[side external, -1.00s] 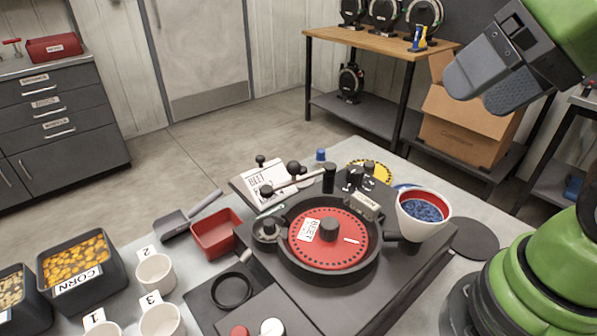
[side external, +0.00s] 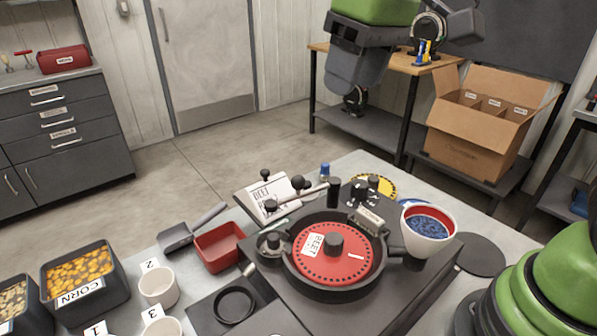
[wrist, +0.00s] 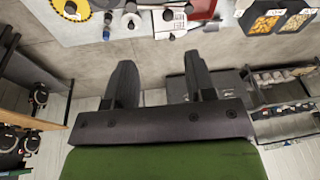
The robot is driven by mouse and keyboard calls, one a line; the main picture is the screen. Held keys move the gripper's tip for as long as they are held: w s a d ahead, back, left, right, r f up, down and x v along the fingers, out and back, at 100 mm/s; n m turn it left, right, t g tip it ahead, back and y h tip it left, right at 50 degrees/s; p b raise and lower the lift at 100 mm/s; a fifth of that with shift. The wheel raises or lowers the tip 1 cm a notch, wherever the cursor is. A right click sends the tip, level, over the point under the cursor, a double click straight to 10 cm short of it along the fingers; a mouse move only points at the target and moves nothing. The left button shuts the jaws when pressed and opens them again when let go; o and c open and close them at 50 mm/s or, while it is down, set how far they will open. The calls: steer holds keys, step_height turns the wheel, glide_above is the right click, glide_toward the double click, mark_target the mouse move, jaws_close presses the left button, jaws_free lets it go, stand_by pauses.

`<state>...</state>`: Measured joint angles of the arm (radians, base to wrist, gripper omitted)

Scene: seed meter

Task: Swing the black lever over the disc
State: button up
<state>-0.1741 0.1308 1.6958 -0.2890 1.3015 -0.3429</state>
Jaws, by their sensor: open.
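The red disc (side external: 345,268) marked BEET lies flat in a round black housing, with a black knob at its centre. I cannot tell for sure whether this is the black lever. My gripper (side external: 355,108) hangs high behind the table, well away from the disc. In the wrist view its two fingers (wrist: 161,80) are apart with nothing between them. The red disc is out of that view.
A white cup (side external: 404,236) with blue seeds stands right of the disc. A red tray (side external: 206,262), a corn bin (side external: 48,287) and white cups stand left. The air above the disc is clear.

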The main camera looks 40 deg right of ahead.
mark_target(298, 177)
steer(key=w+a+f+n+g+h, duration=0.1)
steer(key=w+a+f+n+g, duration=0.15)
steer(key=w+f, duration=0.45)
steer(key=f, duration=0.6)
steer(key=a+f, duration=0.1)
steer(key=f, duration=0.2)
steer(key=shift+s+f, duration=0.25)
steer(key=shift+f, duration=0.05)
jaws_close()
